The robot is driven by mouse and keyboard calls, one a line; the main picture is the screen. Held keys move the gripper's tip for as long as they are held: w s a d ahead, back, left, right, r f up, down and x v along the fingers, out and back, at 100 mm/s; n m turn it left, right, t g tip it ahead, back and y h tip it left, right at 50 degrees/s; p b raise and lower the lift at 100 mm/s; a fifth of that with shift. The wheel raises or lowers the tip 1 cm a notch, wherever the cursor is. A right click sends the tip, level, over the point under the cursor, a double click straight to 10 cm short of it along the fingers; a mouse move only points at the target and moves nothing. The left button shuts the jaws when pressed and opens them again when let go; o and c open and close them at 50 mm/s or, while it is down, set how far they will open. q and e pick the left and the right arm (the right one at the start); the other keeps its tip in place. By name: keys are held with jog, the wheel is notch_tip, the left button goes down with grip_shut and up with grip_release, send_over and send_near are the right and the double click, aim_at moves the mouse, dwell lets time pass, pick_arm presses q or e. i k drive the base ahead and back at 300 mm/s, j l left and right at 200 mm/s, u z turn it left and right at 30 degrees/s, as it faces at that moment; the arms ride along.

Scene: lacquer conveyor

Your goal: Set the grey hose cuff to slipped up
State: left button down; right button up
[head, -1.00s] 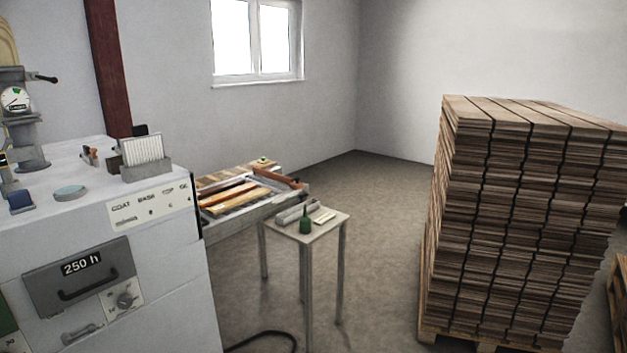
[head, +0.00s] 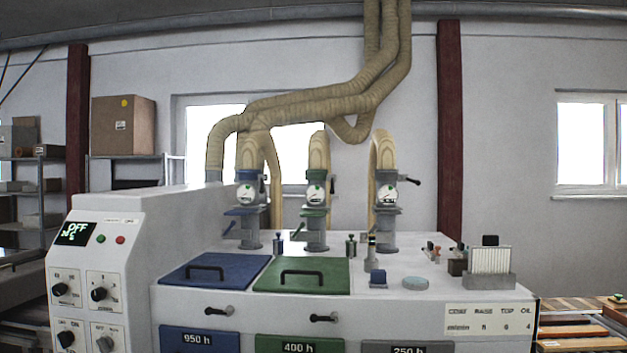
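The grey hose column (head: 386,228) stands on top of the white machine, right of the blue and green ones. A tan ribbed hose (head: 380,150) comes down into its top. A round gauge (head: 388,193) sits on its front, with a black lever at its right. A grey cuff (head: 385,176) seems to show around the hose end behind the gauge; its exact position is too small to tell. Neither of my grippers is in view.
The blue column (head: 248,238) and green column (head: 316,236) stand to the left. Small bottles, a blue block (head: 378,278), a round disc (head: 415,284) and a card rack (head: 489,262) are on the machine top. Blue (head: 215,271) and green (head: 302,275) lids lie at the front.

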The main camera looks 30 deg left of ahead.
aim_at(388, 175)
jog(key=u, duration=0.65)
jog(key=k+l, duration=0.15)
jog(key=l, duration=0.2)
jog(key=k+l+u, duration=0.15)
jog(key=l, duration=0.2)
